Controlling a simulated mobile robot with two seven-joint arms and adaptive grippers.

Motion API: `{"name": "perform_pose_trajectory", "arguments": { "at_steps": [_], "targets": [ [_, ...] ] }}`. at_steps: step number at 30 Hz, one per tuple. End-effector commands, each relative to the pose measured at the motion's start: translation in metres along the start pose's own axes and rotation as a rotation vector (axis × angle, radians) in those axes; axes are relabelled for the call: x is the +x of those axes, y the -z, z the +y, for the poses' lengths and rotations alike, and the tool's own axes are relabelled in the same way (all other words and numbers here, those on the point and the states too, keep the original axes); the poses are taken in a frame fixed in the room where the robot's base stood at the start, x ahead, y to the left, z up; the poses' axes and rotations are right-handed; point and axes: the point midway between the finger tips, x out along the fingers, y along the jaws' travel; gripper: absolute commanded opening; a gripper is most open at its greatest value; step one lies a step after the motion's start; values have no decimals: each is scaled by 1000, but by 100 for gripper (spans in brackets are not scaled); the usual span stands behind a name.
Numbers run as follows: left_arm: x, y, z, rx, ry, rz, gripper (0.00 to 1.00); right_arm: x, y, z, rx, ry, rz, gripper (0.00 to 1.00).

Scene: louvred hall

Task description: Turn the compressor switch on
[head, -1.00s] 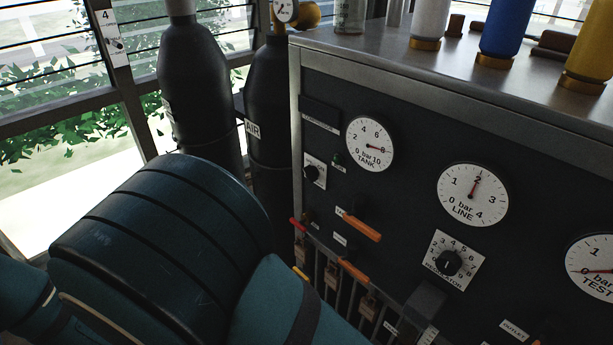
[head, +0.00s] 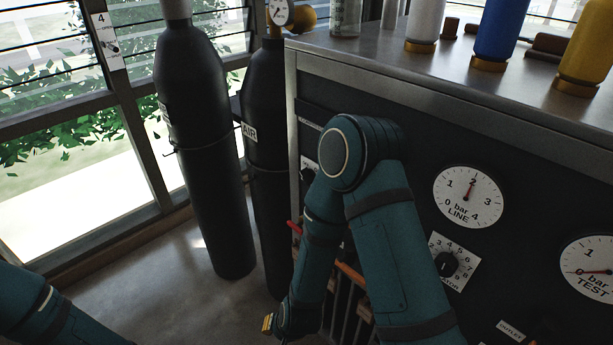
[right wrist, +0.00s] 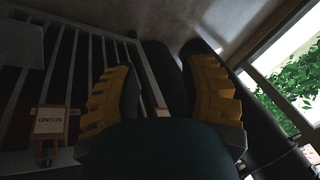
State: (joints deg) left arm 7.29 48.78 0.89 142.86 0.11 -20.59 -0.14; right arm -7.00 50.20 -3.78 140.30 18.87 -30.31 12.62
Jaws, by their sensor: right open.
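The dark control panel (head: 410,130) stands at the right in the head view. A small switch plate with a black knob (head: 308,174) shows at its upper left edge. My right arm covers most of that plate, so the knob's setting cannot be read. My right arm is bent in front of the panel, and its gripper (head: 268,323) hangs low to the left of the panel, below the knob and apart from it. In the right wrist view the two yellow fingers (right wrist: 160,88) are spread with nothing between them. My left gripper is out of view.
Two dark cylinders (head: 203,130) stand between the panel and the louvred window. The line gauge (head: 468,197), regulator knob (head: 446,263) and orange-handled lever (head: 350,272) are on the panel. A tag reading SOUND (right wrist: 50,121) hangs near bars. Floor (head: 180,285) is clear at lower left.

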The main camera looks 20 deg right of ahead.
Motion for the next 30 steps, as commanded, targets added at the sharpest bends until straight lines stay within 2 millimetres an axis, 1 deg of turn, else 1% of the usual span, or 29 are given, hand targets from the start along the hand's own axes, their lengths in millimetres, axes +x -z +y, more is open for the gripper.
{"name": "perform_pose_trajectory", "arguments": {
  "at_steps": [3,5,6,8,9,11,12,14,15,17,18,20,21,23,24,25,26,27,30],
  "targets": [
    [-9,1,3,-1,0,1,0,1,-23,2,-345,62,-195,42],
    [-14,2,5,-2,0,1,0,0,-34,6,-555,87,-291,42],
    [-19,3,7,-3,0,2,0,-1,-39,9,-706,97,-355,42],
    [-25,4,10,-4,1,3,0,-3,-43,16,-940,100,-452,42],
    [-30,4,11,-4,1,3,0,-5,-42,22,-1097,93,-515,42],
    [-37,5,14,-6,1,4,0,-8,-35,32,-1327,65,-611,42],
    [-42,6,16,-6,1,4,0,-11,-27,39,-1478,36,-679,42],
    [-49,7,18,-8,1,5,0,-17,-9,48,-1699,-28,-785,42],
    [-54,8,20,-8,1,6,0,-22,7,53,-1840,-82,-860,42],
    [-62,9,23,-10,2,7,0,-32,37,55,-2039,-187,-981,42],
    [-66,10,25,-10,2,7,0,-40,59,54,-2160,-272,-1068,42],
    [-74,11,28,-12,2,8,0,-56,96,45,-2318,-425,-1207,42],
    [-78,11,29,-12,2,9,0,-68,120,36,-2399,-534,-1299,42],
    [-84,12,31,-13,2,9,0,-86,152,17,-2484,-704,-1433,42],
    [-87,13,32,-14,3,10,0,-99,171,3,-2519,-816,-1518,42],
    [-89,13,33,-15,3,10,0,-109,184,-8,-2534,-901,-1578,42],
    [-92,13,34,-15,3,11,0,-118,195,-19,2483,960,1598,42],
    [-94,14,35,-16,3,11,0,-130,208,-34,2377,1016,1594,42],
    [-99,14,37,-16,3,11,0,-156,230,-68,2162,1126,1591,42]
  ]
}}
